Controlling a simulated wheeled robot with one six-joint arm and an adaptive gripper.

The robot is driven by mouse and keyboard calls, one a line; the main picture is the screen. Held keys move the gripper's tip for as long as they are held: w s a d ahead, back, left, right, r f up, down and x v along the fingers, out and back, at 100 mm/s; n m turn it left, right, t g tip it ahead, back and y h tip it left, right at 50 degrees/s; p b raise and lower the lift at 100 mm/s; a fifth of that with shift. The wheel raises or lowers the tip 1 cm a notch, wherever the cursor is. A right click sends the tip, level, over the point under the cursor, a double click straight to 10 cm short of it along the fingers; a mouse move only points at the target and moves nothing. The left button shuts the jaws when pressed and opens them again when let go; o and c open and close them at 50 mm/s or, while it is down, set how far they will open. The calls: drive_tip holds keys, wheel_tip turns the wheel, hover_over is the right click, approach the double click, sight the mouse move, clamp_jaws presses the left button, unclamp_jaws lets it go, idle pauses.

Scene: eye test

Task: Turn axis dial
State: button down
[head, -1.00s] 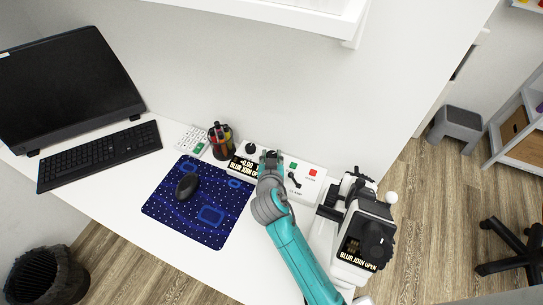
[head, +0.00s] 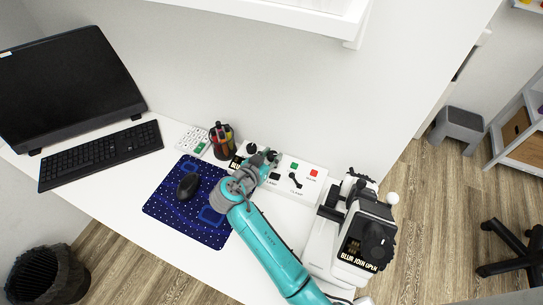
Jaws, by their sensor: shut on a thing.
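A white control panel (head: 312,186) stands on the desk against the wall. The black axis dial (head: 252,148) sits at the panel's upper left end, above a small dark display (head: 235,164) that my gripper partly covers. My gripper (head: 260,154) reaches over the left part of the panel and is shut at the dial. The fingers and the dial's lower side overlap, so the exact contact is hard to see. A black lever (head: 296,180), a green button (head: 294,166) and a red button (head: 313,173) are on the panel's right part.
A white and black machine (head: 352,235) with its own knob stands right of my arm. A pen cup (head: 222,142), a calculator (head: 193,140), and a blue mat (head: 165,208) with a mouse (head: 188,186) lie left. A shelf (head: 290,12) overhangs above.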

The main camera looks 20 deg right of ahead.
drive_tip(key=shift+w+m+g+h, duration=0.15)
drive_tip(key=shift+m+g+h, duration=0.35)
drive_tip(key=shift+m+g, duration=0.3)
drive_tip(key=shift+g, duration=0.3)
drive_tip(key=c, duration=0.8)
unclamp_jaws()
drive_tip(key=shift+o, duration=0.2)
drive_tip(key=shift+a, duration=0.1)
drive_tip(key=v, duration=1.2)
drive_tip(key=shift+f, duration=0.15)
